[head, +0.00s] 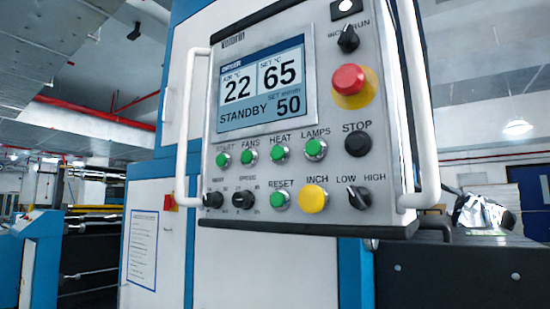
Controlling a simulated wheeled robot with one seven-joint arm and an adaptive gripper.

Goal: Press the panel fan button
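The control panel (330,110) fills the middle of the head view, tilted slightly. The FANS button (250,155) is a round green button in a metal ring, under its "FANS" label. It sits in the upper button row, between the green START button (222,159) and the green HEAT button (280,153). Nothing covers it. The display (262,85) above reads 22, 65, STANDBY and 50. My gripper is not in view.
White bar handles (187,125) and (418,110) stand out at both panel sides. Nearby controls are the green LAMPS button (315,149), black STOP button (357,143), red mushroom button (348,78), yellow INCH button (313,198) and black knobs (243,200). Space before the panel looks clear.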

